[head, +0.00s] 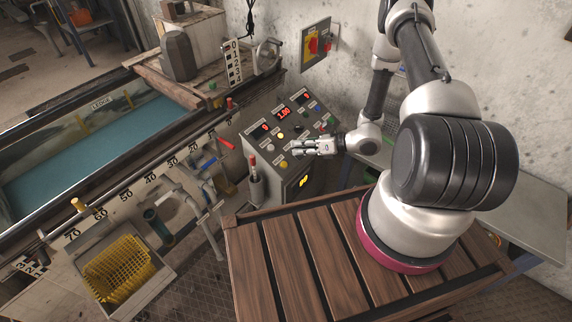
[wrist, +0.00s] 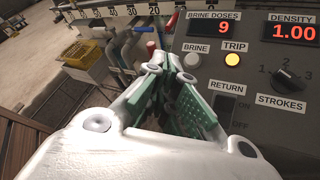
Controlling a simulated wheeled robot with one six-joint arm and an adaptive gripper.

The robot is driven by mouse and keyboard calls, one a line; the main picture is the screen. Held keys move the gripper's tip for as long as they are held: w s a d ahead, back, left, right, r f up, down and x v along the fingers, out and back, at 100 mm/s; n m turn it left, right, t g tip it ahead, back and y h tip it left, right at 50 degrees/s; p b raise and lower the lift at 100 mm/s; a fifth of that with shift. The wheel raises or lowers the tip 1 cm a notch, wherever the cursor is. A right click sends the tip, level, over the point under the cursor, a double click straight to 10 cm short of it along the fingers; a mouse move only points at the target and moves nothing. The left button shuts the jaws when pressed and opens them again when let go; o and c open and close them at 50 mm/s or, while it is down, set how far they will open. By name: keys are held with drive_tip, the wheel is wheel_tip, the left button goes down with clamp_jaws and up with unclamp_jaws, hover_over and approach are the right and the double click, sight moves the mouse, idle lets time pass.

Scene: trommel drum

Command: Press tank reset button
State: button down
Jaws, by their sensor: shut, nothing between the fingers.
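The grey control panel (head: 262,150) stands at the end of the tank, with displays, small coloured buttons and knobs. No label reading tank reset is legible in either view. In the wrist view, the panel shows a grey BRINE button (wrist: 192,60), a lit yellow TRIP lamp or button (wrist: 232,60), a STROKES knob (wrist: 287,84) and a RETURN switch (wrist: 225,108). My gripper (head: 296,146) is shut and empty over the panel; its fingertips (wrist: 163,66) also show in the wrist view, left of the BRINE button. Whether they touch the panel, I cannot tell. The gripper hides part of the panel.
The water tank (head: 90,145) lies left of the panel. A red-tipped lever (head: 254,172) stands at the panel's front left. A yellow basket (head: 118,268) sits at lower left. A red-and-yellow wall switch (head: 314,43) is behind. The brine display (wrist: 225,27) reads 9, density (wrist: 293,32) 1.00.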

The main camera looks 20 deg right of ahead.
drive_tip(key=shift+w+a+f, duration=0.45)
drive_tip(key=shift+w+f, duration=0.1)
drive_tip(key=shift+f, duration=0.75)
drive_tip(key=shift+w+a+f, duration=0.4)
drive_tip(key=shift+w+f, duration=0.15)
drive_tip(key=shift+f, duration=0.75)
drive_tip(key=shift+w+a+f, duration=0.45)
drive_tip(key=shift+w+f, duration=0.1)
drive_tip(key=shift+f, duration=0.75)
drive_tip(key=shift+w+a+f, duration=0.1)
drive_tip(key=shift+w+f, duration=0.1)
drive_tip(key=shift+f, duration=0.15)
drive_tip(key=shift+w+a+f, duration=0.1)
drive_tip(key=shift+a+f, duration=0.05)
drive_tip(key=shift+f, duration=0.25)
drive_tip(key=shift+s+d+r, duration=0.15)
drive_tip(key=shift+r, duration=0.25)
drive_tip(key=shift+s+d+r, duration=0.1)
drive_tip(key=shift+s+r, duration=0.05)
drive_tip(key=shift+r, duration=0.25)
drive_tip(key=shift+s+d+r, duration=0.25)
drive_tip(key=shift+s+r, duration=0.05)
drive_tip(key=shift+r, duration=0.45)
drive_tip(key=shift+s+d+r, duration=0.2)
drive_tip(key=shift+s+r, duration=0.15)
drive_tip(key=shift+r, duration=0.35)
drive_tip(key=shift+s+d+r, duration=0.25)
drive_tip(key=shift+s+r, duration=0.05)
drive_tip(key=shift+r, duration=0.45)
